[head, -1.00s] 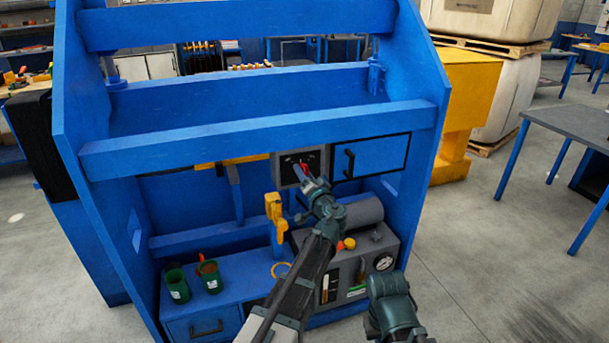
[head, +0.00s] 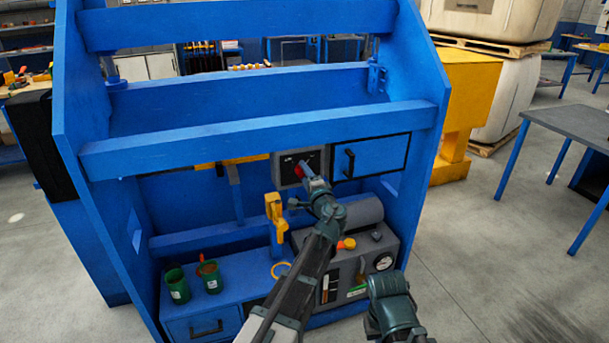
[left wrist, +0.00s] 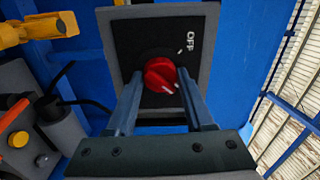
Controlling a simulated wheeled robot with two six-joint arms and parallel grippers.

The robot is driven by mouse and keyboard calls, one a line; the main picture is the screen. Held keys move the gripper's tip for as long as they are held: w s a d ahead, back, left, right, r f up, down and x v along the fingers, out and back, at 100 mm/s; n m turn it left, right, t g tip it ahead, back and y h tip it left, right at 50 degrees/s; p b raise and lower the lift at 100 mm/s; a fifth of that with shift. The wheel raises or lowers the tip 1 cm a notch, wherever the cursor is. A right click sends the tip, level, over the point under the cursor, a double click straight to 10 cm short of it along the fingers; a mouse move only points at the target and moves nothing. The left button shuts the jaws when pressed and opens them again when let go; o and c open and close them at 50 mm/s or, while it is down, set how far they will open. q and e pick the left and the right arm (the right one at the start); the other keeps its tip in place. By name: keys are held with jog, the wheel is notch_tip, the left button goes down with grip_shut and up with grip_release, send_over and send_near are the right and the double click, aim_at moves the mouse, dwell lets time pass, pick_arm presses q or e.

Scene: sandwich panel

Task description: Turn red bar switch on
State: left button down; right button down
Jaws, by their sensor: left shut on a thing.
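The red bar switch (left wrist: 160,75) is a round red knob with a white mark, set in a black panel plate (left wrist: 137,38) with a grey rim. The word OFF is printed on the plate near the knob's upper right in the left wrist view. The knob's white mark points to the lower right there, away from the word. My left gripper (left wrist: 160,92) is shut on the knob, one finger on each side. In the head view, a small red part of the knob (head: 303,169) shows just beyond my left gripper (head: 306,173), which hides the rest. My right gripper is out of view.
A blue cabinet door (head: 380,157) with a black handle is right of the switch plate. A yellow lever (head: 275,212) is below left. A grey machine (head: 345,265) with a gauge is below. A blue crossbar (head: 250,140) runs just above. Two green cups (head: 177,286) stand lower left.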

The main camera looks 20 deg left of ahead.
pick_arm(q)
jog(key=shift+m, duration=0.4)
jog(key=shift+c, duration=1.4)
grip_release()
jog(key=v, duration=1.4)
